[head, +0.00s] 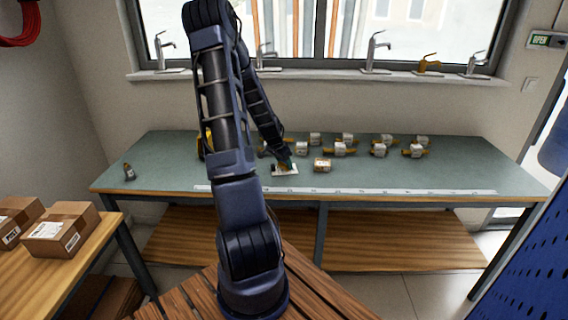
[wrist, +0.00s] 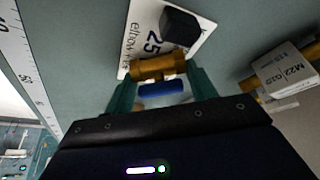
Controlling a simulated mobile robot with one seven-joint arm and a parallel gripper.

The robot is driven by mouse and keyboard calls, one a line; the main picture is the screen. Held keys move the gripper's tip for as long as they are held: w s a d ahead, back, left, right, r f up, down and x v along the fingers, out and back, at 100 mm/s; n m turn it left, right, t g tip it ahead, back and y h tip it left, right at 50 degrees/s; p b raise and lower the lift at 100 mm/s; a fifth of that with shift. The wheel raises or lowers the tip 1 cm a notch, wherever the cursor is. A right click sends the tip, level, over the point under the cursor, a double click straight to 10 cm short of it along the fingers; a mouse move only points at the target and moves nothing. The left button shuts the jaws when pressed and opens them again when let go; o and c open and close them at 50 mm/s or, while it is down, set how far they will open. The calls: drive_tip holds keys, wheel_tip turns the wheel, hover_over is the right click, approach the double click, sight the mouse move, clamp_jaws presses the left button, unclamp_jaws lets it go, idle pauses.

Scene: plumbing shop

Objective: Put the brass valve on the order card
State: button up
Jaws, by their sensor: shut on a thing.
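The brass valve (wrist: 158,67), a brass body with a blue part beside it, is between the green fingers of my gripper (wrist: 161,80) in the wrist view. My gripper is shut on it. The white order card (wrist: 139,38), printed with "25" and "elbow", lies right beneath and beyond the valve. I cannot tell whether the valve touches the card. A black block (wrist: 180,27) is on the card. In the head view, my gripper (head: 286,164) is over the card (head: 284,171) on the bench, and the arm hides most of the valve.
A tagged brass fitting (wrist: 285,72) lies close right of the card; it also shows in the head view (head: 322,165). Several more tagged fittings (head: 340,149) stand behind it. A small dark bottle (head: 129,172) is at the bench's left. A white ruler (head: 400,191) runs along the front edge.

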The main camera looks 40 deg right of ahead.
drive_tip(key=shift+f, duration=0.15)
drive_tip(key=o, duration=1.1)
drive_tip(key=v, duration=1.2)
drive_tip(key=a+r+n+t+y, duration=0.2)
drive_tip(key=a+r+n, duration=0.4)
drive_tip(key=a, duration=0.7)
drive_tip(key=a+r+n+t+y, duration=0.1)
drive_tip(key=a+r+n+y, duration=0.15)
drive_tip(key=a+r, duration=0.75)
drive_tip(key=s+a+r+n, duration=0.1)
drive_tip(key=s+a+n, duration=0.2)
drive_tip(key=a, duration=0.3)
drive_tip(key=s+a+r+n+t, duration=0.1)
drive_tip(key=s+a+r+n, duration=0.1)
drive_tip(key=s+a, duration=0.4)
drive_tip(key=s+a+r+n, duration=0.2)
drive_tip(key=s+a+n, duration=0.2)
drive_tip(key=a, duration=0.3)
drive_tip(key=shift+s+a+r+n+t, duration=0.15)
drive_tip(key=shift+s+a+n+t, duration=0.15)
drive_tip(key=shift+s, duration=0.4)
